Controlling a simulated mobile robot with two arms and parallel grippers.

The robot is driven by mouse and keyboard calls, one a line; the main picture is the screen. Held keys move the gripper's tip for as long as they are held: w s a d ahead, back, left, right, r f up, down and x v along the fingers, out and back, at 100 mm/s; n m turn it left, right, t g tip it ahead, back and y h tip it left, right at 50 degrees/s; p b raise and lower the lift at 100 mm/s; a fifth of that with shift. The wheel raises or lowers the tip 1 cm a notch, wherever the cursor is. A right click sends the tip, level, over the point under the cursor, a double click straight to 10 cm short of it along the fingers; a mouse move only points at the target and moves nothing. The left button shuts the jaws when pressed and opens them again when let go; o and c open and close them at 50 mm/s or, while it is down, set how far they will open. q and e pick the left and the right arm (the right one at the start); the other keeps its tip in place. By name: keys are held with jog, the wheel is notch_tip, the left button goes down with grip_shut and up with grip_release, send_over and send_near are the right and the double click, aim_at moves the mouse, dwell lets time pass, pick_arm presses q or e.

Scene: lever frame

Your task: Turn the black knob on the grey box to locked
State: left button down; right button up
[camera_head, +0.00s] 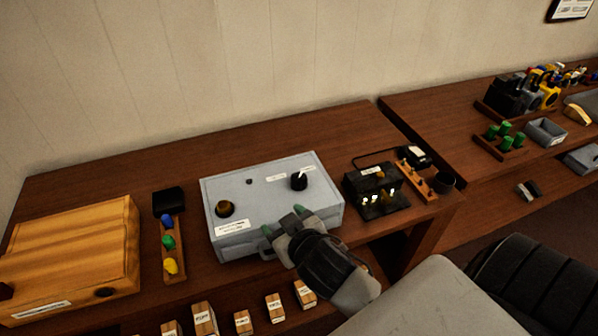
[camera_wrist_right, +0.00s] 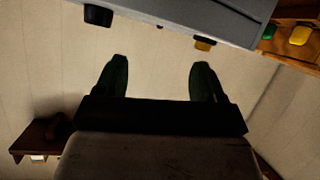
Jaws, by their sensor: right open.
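The grey box (camera_head: 262,195) stands on the brown bench in the middle of the head view. The black knob (camera_head: 298,181) is on its top, towards the right, with a pale mark and small labels beside it too small to read. The knob also shows at the top of the right wrist view (camera_wrist_right: 98,16). My right gripper (camera_head: 284,220) is open and empty over the front of the box, apart from the knob. Its two dark green fingers spread wide in the right wrist view (camera_wrist_right: 158,70). My left gripper is not in view.
A brass knob (camera_head: 225,208) is on the left of the box. A black device (camera_head: 376,191) stands close on the right. A rack with coloured pieces (camera_head: 170,245) and a wooden box (camera_head: 72,255) are on the left. Several small labelled blocks (camera_head: 243,321) lie in front.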

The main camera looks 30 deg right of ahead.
jog(key=w+a+r+n+t+y, duration=0.2)
jog(key=w+a+r+t+y, duration=0.1)
jog(key=w+r+t, duration=0.4)
jog(key=a+r+n+g+y, duration=0.2)
jog(key=a+r+n+y, duration=0.55)
jog(key=n+y, duration=0.4)
jog(key=n+g+h, duration=0.5)
jog(key=g+h, duration=0.8)
jog(key=g, duration=0.5)
send_over(299, 178)
notch_tip(299, 178, down, 6)
notch_tip(299, 178, down, 11)
jog(key=shift+w+r+p, duration=0.1)
jog(key=shift+p, duration=1.15)
jog(key=c, duration=0.9)
